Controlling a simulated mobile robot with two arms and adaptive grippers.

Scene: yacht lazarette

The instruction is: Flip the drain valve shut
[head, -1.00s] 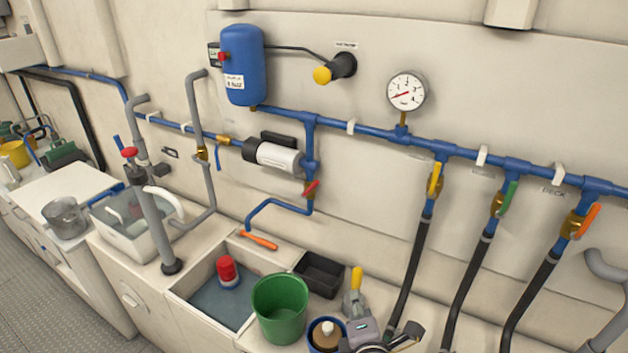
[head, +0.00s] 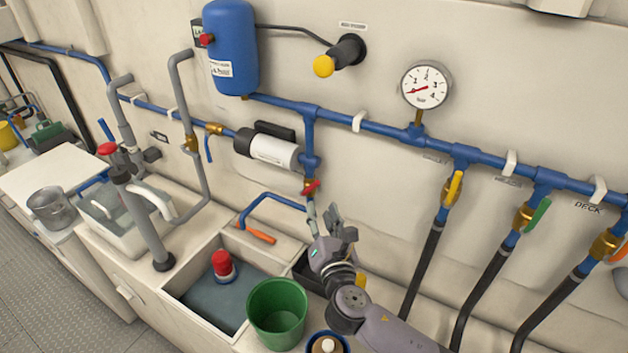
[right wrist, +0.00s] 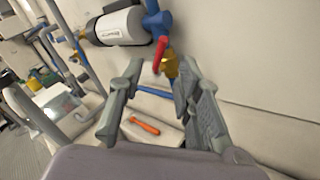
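The drain valve has a brass body with a red lever (head: 312,187), on the blue pipe below the white filter cylinder. The lever sits at a slant across the pipe. In the right wrist view the red lever (right wrist: 159,54) shows ahead, beyond the fingertips, with the brass body (right wrist: 171,66) beside it. My right gripper (head: 323,212) is just below the valve, apart from it as far as I can tell. Its two fingers (right wrist: 161,75) are spread wide with nothing between them. My left gripper is not in view.
A blue drain pipe (head: 272,196) bends away below the valve. An orange-handled tool (head: 257,235) lies on the ledge. A green bucket (head: 277,314) and a sink basin (head: 190,290) are below. Hoses with yellow and green (head: 538,214) levers hang at the right.

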